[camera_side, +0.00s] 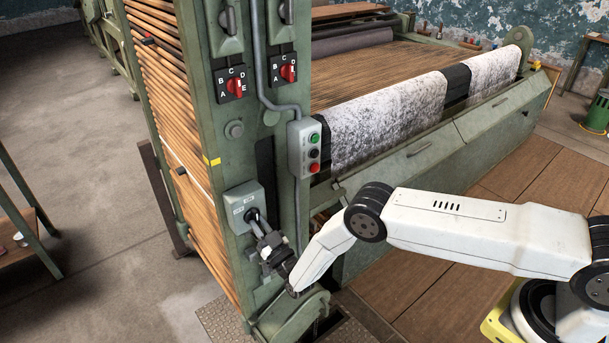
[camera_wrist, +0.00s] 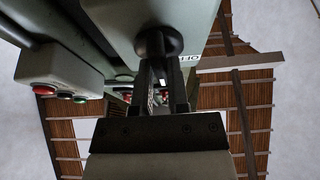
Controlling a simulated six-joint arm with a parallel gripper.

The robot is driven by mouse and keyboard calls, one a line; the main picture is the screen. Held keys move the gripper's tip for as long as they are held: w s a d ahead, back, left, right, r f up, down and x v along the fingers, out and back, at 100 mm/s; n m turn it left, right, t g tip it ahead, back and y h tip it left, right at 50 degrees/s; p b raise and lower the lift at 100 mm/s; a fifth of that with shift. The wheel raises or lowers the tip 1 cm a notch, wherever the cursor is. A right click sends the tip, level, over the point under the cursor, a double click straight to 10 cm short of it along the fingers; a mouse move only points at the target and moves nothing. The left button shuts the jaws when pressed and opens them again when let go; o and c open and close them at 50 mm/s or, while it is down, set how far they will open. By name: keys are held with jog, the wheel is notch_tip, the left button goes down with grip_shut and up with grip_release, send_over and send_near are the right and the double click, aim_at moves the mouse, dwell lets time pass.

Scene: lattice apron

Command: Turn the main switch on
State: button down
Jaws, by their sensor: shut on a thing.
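The main switch is a grey box (camera_side: 240,204) with small labels and a dark lever, low on the green machine post. My gripper (camera_side: 257,222) is at the lever on the front of the box, its dark fingers shut on the lever. In the wrist view, the switch box (camera_wrist: 125,18) is at the top, with a round black boss (camera_wrist: 158,42) on its face. My gripper's two fingers (camera_wrist: 164,72) reach up to just below that boss, close together. The fingers hide most of the lever. A white label (camera_wrist: 190,58) is partly visible beside it.
A push-button box (camera_side: 304,149) with green, black and red buttons hangs right of the switch; it shows in the wrist view (camera_wrist: 60,73) too. Two red rotary knobs (camera_side: 236,86) (camera_side: 288,73) are higher up. A speckled roll (camera_side: 390,118) lies behind my arm.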

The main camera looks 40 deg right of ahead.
jog(key=shift+m, duration=0.3)
jog(key=c, duration=0.6)
grip_release()
jog(key=shift+v, duration=3.9)
